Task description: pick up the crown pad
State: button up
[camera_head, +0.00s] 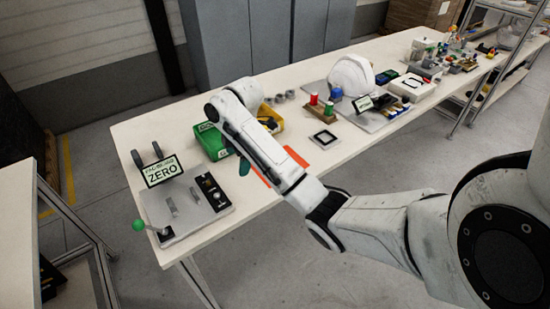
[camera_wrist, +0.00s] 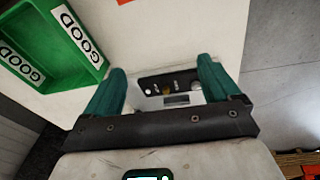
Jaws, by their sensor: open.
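I cannot pick out the crown pad with certainty in either view. A small black square on a white plate (camera_head: 324,138) lies on the table right of my arm in the head view; I cannot tell if it is the pad. My gripper (camera_head: 242,162) is partly hidden by my arm, over the table's near left part. In the wrist view my gripper (camera_wrist: 160,85) has its two teal fingers wide apart with nothing held. Between them, farther off, shows the grey device's black control panel (camera_wrist: 168,83).
A green bin marked GOOD (camera_wrist: 50,45) stands left of the fingers; a yellow bin (camera_head: 271,114) is behind my arm. The grey device (camera_head: 170,215) with a ZERO sign is at the table's left end. An orange mat (camera_head: 297,156) lies under my arm. A white helmet shell (camera_head: 350,76) stands farther right.

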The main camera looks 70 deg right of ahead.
jog(key=s+d+r, duration=0.1)
jog(key=s+d, duration=0.1)
jog(key=d, duration=0.2)
jog(key=s+d+r+n+g, duration=0.1)
jog(key=s+d, duration=0.1)
jog(key=d, duration=0.2)
jog(key=s+d+r+g, duration=0.1)
jog(key=s+d, duration=0.1)
jog(key=d, duration=0.2)
jog(key=shift+s+n, duration=0.3)
jog(key=shift+s, duration=0.05)
jog(key=shift+s+d+f, duration=0.1)
jog(key=shift+f, duration=0.1)
notch_tip(320, 180, down, 5)
jog(key=b, duration=0.2)
jog(key=shift+r+b, duration=0.15)
jog(key=shift+b, duration=0.2)
jog(key=shift+w+a+f, duration=0.1)
jog(key=shift+a+f, duration=0.05)
jog(key=shift+f, duration=1.3)
jog(key=shift+w+a+f, duration=0.1)
jog(key=shift+f, duration=1.3)
jog(key=shift+c, duration=0.4)
jog(key=c, duration=1)
jog(key=shift+o, duration=0.2)
jog(key=shift+r, duration=0.1)
